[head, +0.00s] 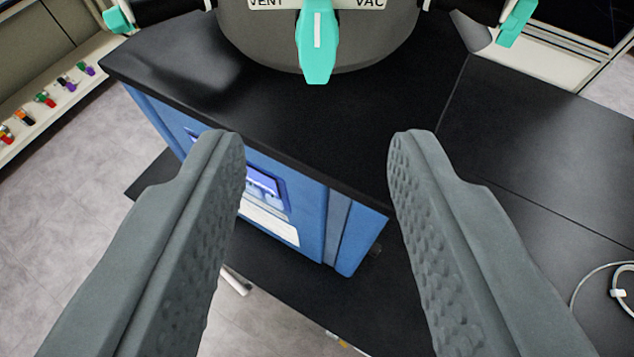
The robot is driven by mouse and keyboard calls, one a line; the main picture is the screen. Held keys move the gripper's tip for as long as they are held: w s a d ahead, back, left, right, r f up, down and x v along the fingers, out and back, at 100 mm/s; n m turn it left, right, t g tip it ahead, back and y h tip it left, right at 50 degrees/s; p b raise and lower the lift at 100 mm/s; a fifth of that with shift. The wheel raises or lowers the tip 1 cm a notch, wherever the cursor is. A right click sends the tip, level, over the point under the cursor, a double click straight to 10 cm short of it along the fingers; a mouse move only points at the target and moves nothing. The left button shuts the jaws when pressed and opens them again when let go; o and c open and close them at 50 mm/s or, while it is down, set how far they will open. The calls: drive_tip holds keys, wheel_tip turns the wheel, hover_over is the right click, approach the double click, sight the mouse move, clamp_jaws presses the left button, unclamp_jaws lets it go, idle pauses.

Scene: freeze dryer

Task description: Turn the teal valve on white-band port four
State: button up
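A teal valve handle (316,45) with a white stripe hangs pointing down at the top centre, in front of a grey drum (375,50). A white band (345,3) beside it reads VENT on the left and VAC on the right. Another teal valve (117,20) is at the upper left and one more (517,22) at the upper right. No port number can be read, so I cannot tell which is port four. My gripper (316,145) is open and empty, its two grey fingers apart, lower in the picture than the central handle and not touching it.
The drum stands over a black top (260,110) on a blue cabinet (310,215) with a small display. A black bench (560,150) adjoins at the right, with a white cable (590,275). A shelf with several coloured small items (45,100) is at the left.

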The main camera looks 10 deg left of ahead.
drive_tip(key=shift+v, duration=1.45)
drive_tip(key=s+a+f+t+h, duration=0.1)
drive_tip(key=s+f, duration=0.6)
drive_tip(key=f, duration=0.7)
drive_tip(key=s+a+f+m+t+h, duration=0.1)
drive_tip(key=s+f, duration=0.6)
drive_tip(key=f, duration=0.7)
drive_tip(key=s+a+f+m+t, duration=0.1)
drive_tip(key=s+f+t, duration=0.1)
drive_tip(key=s+f, duration=0.6)
wheel_tip(320, 180, down, 6)
drive_tip(key=shift+r+h, duration=0.1)
drive_tip(key=shift+h, duration=0.3)
drive_tip(key=shift+a, duration=0.15)
